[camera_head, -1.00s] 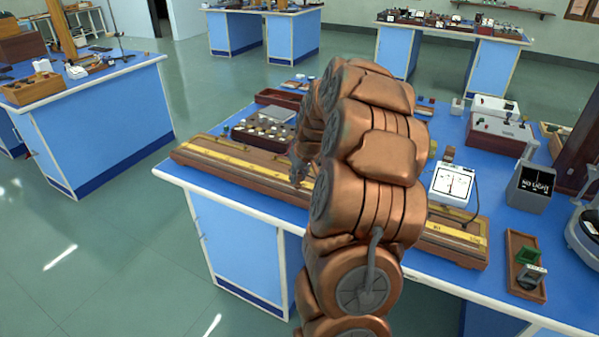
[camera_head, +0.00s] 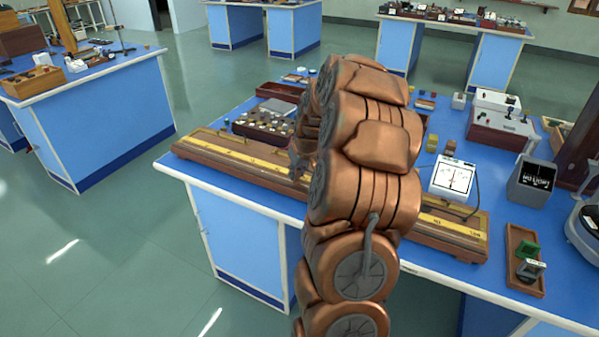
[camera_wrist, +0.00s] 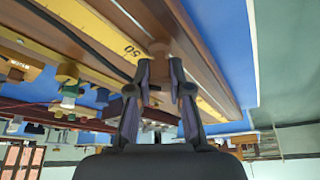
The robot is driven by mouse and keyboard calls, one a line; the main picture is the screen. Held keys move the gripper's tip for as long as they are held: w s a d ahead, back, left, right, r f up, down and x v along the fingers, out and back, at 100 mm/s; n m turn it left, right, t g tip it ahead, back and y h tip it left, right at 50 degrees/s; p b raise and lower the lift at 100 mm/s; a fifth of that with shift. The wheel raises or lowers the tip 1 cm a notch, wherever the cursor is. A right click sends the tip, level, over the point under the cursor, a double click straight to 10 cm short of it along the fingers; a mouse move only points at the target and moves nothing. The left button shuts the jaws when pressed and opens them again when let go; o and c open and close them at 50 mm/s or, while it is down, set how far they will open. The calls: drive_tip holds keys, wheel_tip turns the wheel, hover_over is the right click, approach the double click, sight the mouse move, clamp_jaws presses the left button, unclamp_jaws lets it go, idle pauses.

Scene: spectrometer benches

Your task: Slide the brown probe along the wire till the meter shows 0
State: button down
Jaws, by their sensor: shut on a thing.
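The long wooden wire board (camera_head: 225,156) with its yellow scale lies along the front of the blue bench, its middle hidden behind my arm. In the wrist view, the yellow scale (camera_wrist: 95,31) runs diagonally and a "50" mark shows beside my gripper (camera_wrist: 160,75). My gripper is shut on the brown probe (camera_wrist: 158,48), which stands at the board between the fingertips. My arm hides the probe in the head view. The white meter (camera_head: 453,177) stands behind the right part of the board. Its needle is near the middle of the dial, but the exact reading is too small to tell.
A box with several round knobs (camera_head: 262,127) stands behind the board's left part. A dark "NO LIGHT" box (camera_head: 532,183) and a small wooden tray (camera_head: 517,284) are at the right. A dark cable (camera_wrist: 72,41) runs beside the scale in the wrist view.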

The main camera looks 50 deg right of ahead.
drive_tip(key=shift+w+a, duration=0.25)
drive_tip(key=shift+w, duration=0.45)
drive_tip(key=shift+w+a, duration=0.2)
drive_tip(key=shift+w, duration=0.45)
drive_tip(key=shift+s+a+f+b, duration=0.1)
drive_tip(key=shift+a+f+b, duration=0.05)
drive_tip(key=shift+f+b, duration=0.35)
idle(2.6)
drive_tip(key=shift+r, duration=0.1)
idle(1.0)
drive_tip(key=c, duration=1)
unclamp_jaws()
drive_tip(key=shift+r, duration=0.15)
drive_tip(key=shift+r, duration=0.1)
drive_tip(key=v, duration=1.1)
drive_tip(key=shift+r, duration=0.45)
